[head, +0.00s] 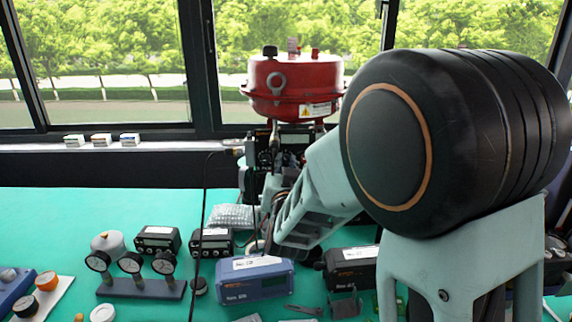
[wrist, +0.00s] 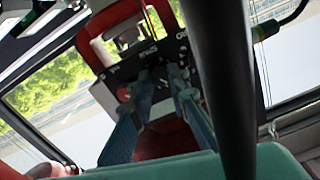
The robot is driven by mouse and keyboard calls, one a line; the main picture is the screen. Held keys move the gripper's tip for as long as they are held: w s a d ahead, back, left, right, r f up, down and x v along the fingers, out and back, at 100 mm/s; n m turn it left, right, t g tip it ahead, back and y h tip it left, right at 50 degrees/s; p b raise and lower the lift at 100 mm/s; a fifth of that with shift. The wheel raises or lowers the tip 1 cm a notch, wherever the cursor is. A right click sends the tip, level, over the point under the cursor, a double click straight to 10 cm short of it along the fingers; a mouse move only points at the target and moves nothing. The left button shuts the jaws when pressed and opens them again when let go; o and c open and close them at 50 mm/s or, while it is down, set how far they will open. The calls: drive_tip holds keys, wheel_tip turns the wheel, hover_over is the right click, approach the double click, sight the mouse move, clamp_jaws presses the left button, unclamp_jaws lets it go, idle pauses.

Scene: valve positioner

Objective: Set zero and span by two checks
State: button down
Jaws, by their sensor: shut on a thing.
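A red valve actuator (head: 293,85) stands at the back by the window. A black positioner (head: 296,136) sits below it, partly hidden by my arm. In the wrist view, the black positioner face (wrist: 128,72) carries white lettering that looks like "Span", tilted, with another label to its right. My gripper (wrist: 163,76) reaches this face with its two blue-grey fingers closed in on a small dark part there. The fingers hide most of that part, so I cannot tell its exact shape. In the head view my arm covers much of the gripper.
The green bench (head: 95,220) holds three gauges on a stand (head: 140,288), a blue box (head: 255,280) and several black boxes, one of them (head: 157,240) at left. Three small boxes (head: 101,139) line the sill. A thin dark cable hangs left of the valve. The bench's back left is clear.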

drive_tip(key=shift+n+b, duration=0.7)
drive_tip(key=shift+n, duration=1.8)
drive_tip(key=c, duration=2.1)
unclamp_jaws()
drive_tip(key=shift+s, duration=3.8)
